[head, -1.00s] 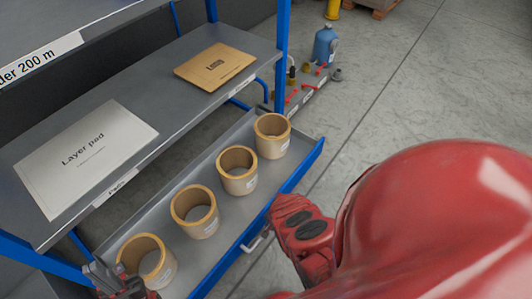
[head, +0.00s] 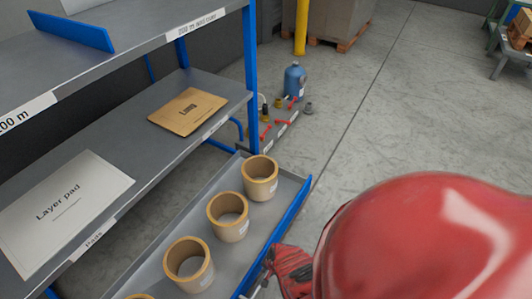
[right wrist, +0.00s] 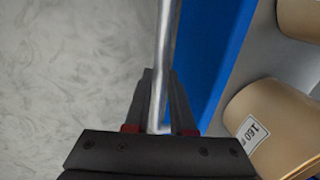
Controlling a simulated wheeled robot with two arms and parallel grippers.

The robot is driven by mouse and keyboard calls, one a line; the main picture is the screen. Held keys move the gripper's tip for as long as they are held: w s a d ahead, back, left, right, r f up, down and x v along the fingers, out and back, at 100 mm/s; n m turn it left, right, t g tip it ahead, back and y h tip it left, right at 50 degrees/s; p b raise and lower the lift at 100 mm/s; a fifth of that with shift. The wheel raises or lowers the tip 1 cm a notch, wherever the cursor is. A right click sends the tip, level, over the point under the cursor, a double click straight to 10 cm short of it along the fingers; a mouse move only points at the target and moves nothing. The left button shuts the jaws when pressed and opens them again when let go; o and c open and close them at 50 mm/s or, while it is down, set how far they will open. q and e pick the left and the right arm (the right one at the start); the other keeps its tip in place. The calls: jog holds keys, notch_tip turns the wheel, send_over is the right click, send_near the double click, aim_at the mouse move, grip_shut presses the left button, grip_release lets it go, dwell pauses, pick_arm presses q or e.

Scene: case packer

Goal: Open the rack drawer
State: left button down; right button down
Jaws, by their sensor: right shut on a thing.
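The rack drawer (head: 282,230) is a grey tray with a blue front, standing out from under the rack's lower shelf. Several tan ring-shaped rolls stand in it, among them one at the far end (head: 260,178). My right gripper (head: 276,274) is at the outside of the blue front, partly cut off by the frame and my red arm. In the right wrist view its fingers (right wrist: 160,105) are shut on the metal drawer handle (right wrist: 168,45), a bar running beside the blue front (right wrist: 215,60). My left gripper is out of view.
The lower shelf (head: 140,130) above the drawer holds a white layer pad (head: 65,212) and a brown pad (head: 187,111). A blue bottle (head: 294,80) stands beyond the rack's blue post (head: 251,90). The grey floor (head: 400,110) to the right is clear.

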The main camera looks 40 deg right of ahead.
jog(key=shift+s+d, duration=0.1)
jog(key=shift+d, duration=0.1)
dwell(0.3)
jog(key=c, duration=0.8)
grip_release()
jog(key=shift+o, duration=0.2)
jog(key=s+d+r+p, duration=0.1)
jog(key=s+r+p, duration=0.2)
jog(key=r+p, duration=0.8)
jog(key=shift+s+r+p, duration=0.15)
jog(key=shift+r+p, duration=0.15)
jog(key=shift+r, duration=2.75)
